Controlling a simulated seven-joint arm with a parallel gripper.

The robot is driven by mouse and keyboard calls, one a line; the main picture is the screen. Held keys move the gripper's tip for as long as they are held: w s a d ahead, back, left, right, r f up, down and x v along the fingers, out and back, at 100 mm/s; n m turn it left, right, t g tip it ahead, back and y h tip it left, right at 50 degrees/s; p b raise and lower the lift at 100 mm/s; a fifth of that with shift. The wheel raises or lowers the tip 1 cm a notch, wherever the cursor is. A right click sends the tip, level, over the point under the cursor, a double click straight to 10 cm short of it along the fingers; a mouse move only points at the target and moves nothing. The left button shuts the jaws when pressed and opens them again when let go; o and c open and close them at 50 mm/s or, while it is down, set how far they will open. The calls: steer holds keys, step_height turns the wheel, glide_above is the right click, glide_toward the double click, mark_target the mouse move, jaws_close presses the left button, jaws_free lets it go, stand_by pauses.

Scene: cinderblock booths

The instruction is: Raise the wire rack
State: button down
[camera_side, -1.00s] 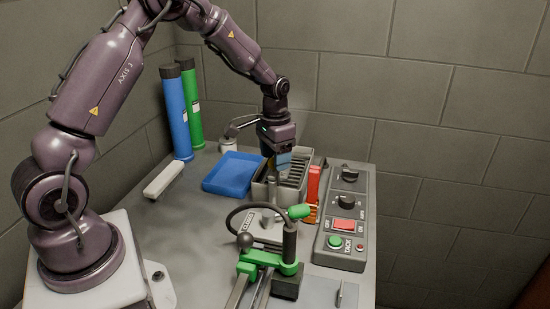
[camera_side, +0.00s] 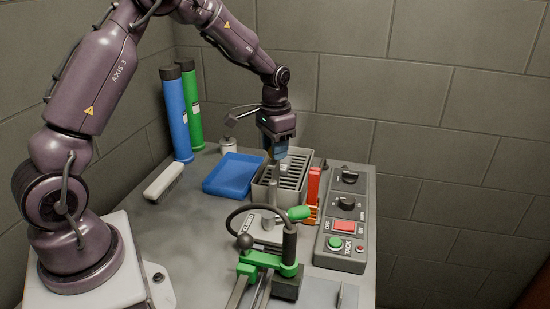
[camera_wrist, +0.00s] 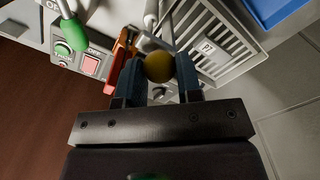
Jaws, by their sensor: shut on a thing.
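The wire rack, a pale slotted grid (camera_side: 294,172), sits at the grey box (camera_side: 262,193) on the bench; it also shows in the wrist view (camera_wrist: 205,30). A grey rod (camera_side: 275,172) runs down from between the fingers at the box. I cannot tell where the rod's lower end joins the rack.
A red-orange part (camera_side: 313,185) and a control box (camera_side: 345,215) with buttons stand at the right. A green-handled clamp (camera_side: 268,260) is in front. A blue tray (camera_side: 233,174) lies left. Blue (camera_side: 176,115) and green (camera_side: 192,105) cylinders stand behind.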

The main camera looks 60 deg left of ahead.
steer(key=shift+r, duration=0.8)
steer(key=c, duration=0.8)
jaws_free()
step_height(320, 180, up, 13)
steer(key=shift+f, duration=0.1)
steer(key=s+d+r+t, duration=0.1)
steer(key=s+d+t, duration=0.1)
steer(key=s+d, duration=0.2)
steer(key=s+d+r+t, duration=0.1)
steer(key=s+d, duration=0.4)
steer(key=s, duration=0.6)
steer(key=s+d+r+t, duration=0.1)
steer(key=s+d+t, duration=0.1)
steer(key=s+d, duration=0.2)
steer(key=shift+s+d+r+t, duration=0.1)
steer(key=shift+s+r+t, duration=0.05)
steer(key=shift+s, duration=0.75)
steer(key=shift+s+d+r+t, duration=0.1)
steer(key=shift+s+r+t, duration=0.05)
steer(key=shift+s, duration=0.7)
